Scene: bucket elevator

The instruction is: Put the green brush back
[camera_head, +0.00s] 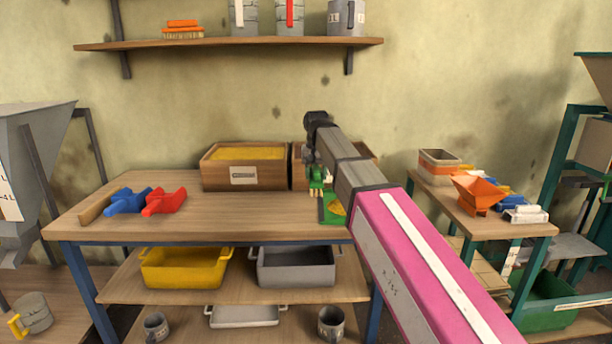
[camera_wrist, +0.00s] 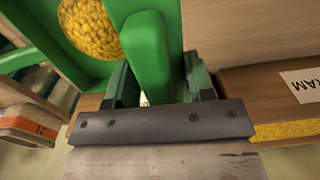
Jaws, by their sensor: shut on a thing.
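In the head view the brush (camera_head: 315,187) is small, with pale bristles pointing down. A green pan-like piece (camera_head: 328,217) with yellow grain is just below it, at the bench's right edge. That piece fills the upper left of the wrist view (camera_wrist: 45,40). I cannot tell whether the brush touches it.
A wooden crate of yellow grain (camera_head: 222,176) stands at the bench's back; another is partly behind my arm. Blue (camera_head: 128,201) and red (camera_head: 163,202) scoops lie on the left. An orange brush (camera_head: 183,33) sits on the wall shelf (camera_head: 230,42). The bench's middle is clear.

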